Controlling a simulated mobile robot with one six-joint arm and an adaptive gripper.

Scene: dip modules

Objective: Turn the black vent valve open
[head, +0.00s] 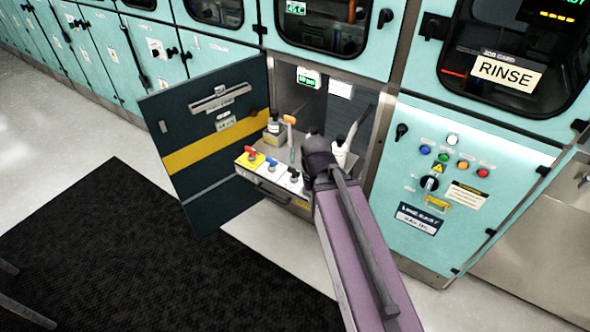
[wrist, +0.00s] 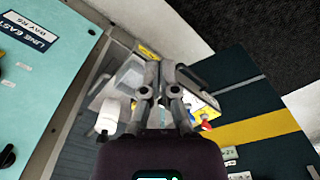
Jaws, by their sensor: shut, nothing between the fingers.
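A pull-out tray (head: 270,197) in the open cabinet carries a row of small valves. A red-handled valve (head: 251,154) sits on a yellow plate at the left, then a blue-handled valve (head: 272,164) on white. The black valve (head: 293,174) is at the right end, close to my wrist. In the wrist view a red handle (wrist: 207,127) shows right of my gripper (wrist: 165,72); I cannot make out the black valve there, as the fingers cover part of the tray. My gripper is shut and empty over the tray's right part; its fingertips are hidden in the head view.
The dark cabinet door (head: 205,140) with a yellow stripe stands open at the left. Bottles, one white-bodied (head: 340,152), and an orange-topped tool (head: 290,121) stand behind the valves. The control panel (head: 465,180) is at the right. A black mat (head: 130,250) covers clear floor in front.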

